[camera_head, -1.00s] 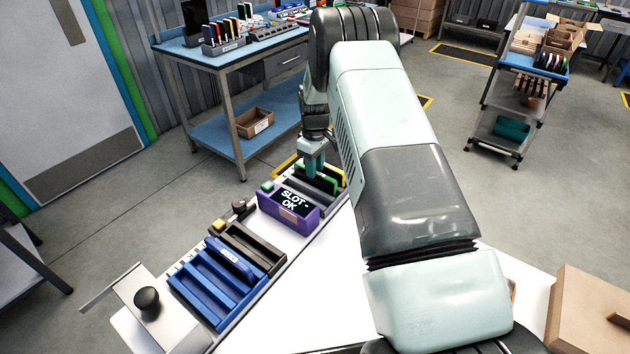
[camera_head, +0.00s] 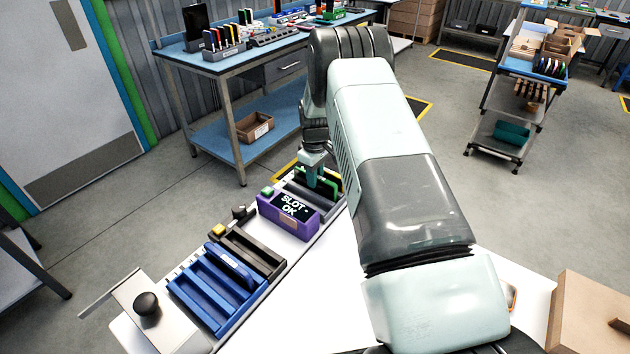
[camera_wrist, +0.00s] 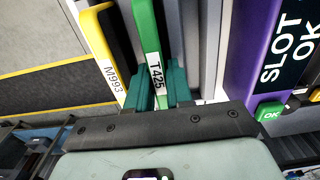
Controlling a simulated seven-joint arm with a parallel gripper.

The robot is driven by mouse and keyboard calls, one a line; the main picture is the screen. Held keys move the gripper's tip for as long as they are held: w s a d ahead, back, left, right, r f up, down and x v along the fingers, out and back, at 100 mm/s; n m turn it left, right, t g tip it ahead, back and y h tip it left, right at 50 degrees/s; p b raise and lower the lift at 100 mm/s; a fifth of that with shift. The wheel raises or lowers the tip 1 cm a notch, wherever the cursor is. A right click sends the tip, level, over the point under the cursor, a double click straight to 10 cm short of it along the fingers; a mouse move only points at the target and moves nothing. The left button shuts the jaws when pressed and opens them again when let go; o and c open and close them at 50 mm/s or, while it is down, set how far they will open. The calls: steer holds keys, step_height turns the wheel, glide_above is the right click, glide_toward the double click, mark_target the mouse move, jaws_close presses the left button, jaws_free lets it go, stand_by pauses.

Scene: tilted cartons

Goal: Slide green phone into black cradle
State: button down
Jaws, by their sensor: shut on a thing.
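The green phone (camera_wrist: 145,28), labelled T425, stands on edge in the grey rack. My gripper (camera_wrist: 162,88) has its teal fingers on both sides of the phone near its labelled end and is shut on it. In the head view my gripper (camera_head: 318,174) is over the far rack and partly hides the green phone (camera_head: 333,181). The black cradle (camera_head: 240,256) lies nearer, between the blue rack and the purple box; its slot looks empty.
A yellow phone (camera_wrist: 93,45) labelled M993 stands just left of the green one. The purple SLOT OK box (camera_head: 288,213) lies between the phone rack (camera_head: 321,207) and the cradle. A blue rack (camera_head: 212,291) holding a blue item adjoins the cradle.

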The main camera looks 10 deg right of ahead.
step_height(320, 180, up, 8)
steer(key=s+r+m, duration=0.7)
steer(key=s+r, duration=0.8)
steer(key=r, duration=0.4)
steer(key=shift+s+a+f+n, duration=0.65)
steer(key=shift+a+f+n, duration=0.5)
steer(key=shift+a+f, duration=2.7)
steer(key=shift+s+a+f+n, duration=0.95)
steer(key=shift+a+f, duration=1.5)
steer(key=shift+f, duration=2.65)
steer(key=shift+s+a+f+n, duration=0.35)
steer(key=shift+a+f+n, duration=1.05)
steer(key=shift+a+f, duration=2.45)
steer(key=shift+d+f, duration=0.7)
steer(key=shift+f, duration=0.3)
steer(key=c, duration=0.9)
jaws_free()
steer(key=shift+c, duration=0.2)
